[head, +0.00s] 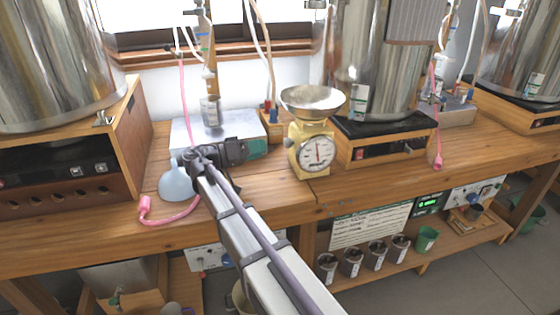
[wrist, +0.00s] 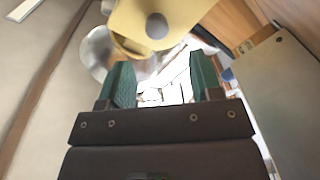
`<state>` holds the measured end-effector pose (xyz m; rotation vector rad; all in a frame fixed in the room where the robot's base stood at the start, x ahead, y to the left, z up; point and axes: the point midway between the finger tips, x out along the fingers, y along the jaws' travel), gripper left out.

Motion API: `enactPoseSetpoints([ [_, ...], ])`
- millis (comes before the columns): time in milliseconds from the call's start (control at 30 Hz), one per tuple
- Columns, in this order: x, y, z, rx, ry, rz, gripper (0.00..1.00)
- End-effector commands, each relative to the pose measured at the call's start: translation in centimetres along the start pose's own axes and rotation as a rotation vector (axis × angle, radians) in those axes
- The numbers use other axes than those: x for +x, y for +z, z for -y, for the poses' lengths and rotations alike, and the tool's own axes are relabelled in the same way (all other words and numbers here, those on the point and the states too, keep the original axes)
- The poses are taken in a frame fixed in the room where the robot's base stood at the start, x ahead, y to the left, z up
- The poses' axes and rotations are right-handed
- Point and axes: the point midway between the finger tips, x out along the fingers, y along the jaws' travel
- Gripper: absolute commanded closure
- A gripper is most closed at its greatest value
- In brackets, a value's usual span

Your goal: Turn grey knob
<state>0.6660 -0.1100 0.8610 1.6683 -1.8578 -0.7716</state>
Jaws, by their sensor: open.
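A yellow scale (head: 308,135) with a round dial and a metal pan stands upright on the wooden bench in the head view. In the wrist view, part of a yellow body (wrist: 165,20) fills the top, and a round grey knob (wrist: 157,26) sits on it. I cannot make out this knob in the head view. My gripper (head: 262,148) is left of the scale, its green fingers pointing toward it with a small gap. In the wrist view my gripper (wrist: 163,80) is open, with nothing held between the two fingers; the knob appears above and beyond them.
A metal box (head: 190,132) is behind my gripper, and a pale blue flask (head: 175,182) with a pink tube stands to its left. A large steel vessel (head: 375,80) on a wooden heater base is right of the scale. The bench front is mostly clear.

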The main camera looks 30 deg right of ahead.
Motion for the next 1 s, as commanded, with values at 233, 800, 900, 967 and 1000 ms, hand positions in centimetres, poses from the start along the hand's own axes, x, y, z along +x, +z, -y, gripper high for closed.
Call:
enactPoseSetpoints([
  [233, 6.2, 0.0, -0.6, 0.012, 0.003, 0.010, 0.41],
  [800, 7.3, 0.0, -0.6, 0.011, 0.001, 0.008, 0.60],
  [900, 7.2, 0.0, -0.6, 0.011, 0.001, 0.008, 0.70],
  [967, 7.2, 0.0, -0.6, 0.011, 0.001, 0.008, 0.76],
  [1000, 7.2, 0.0, -0.6, 0.011, 0.001, 0.008, 0.80],
])
